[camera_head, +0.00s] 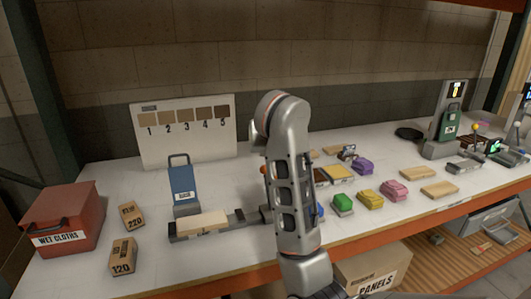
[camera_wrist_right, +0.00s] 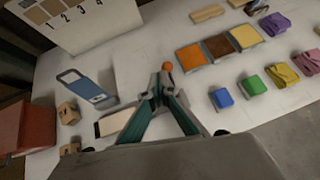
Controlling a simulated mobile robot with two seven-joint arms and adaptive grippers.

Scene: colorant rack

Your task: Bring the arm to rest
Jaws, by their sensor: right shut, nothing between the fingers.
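My right arm (camera_head: 288,150) rises from the bottom middle of the head view and stands over the front part of the white worktop. Its gripper is hidden behind the arm there. In the right wrist view my right gripper (camera_wrist_right: 163,76) shows with its two green-grey fingers meeting at the tips, shut and empty. An orange knob (camera_wrist_right: 167,66) appears right at the fingertips; I cannot tell whether they touch it. My left gripper is in neither view.
Left of the arm are a wooden block in a grey fixture (camera_head: 185,236), a blue handled card (camera_head: 182,184), small boxes (camera_head: 123,256) and a red bin (camera_head: 68,222). Right of it are coloured cloths (camera_head: 368,198), tiles (camera_head: 338,173) and a green device (camera_head: 448,124).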

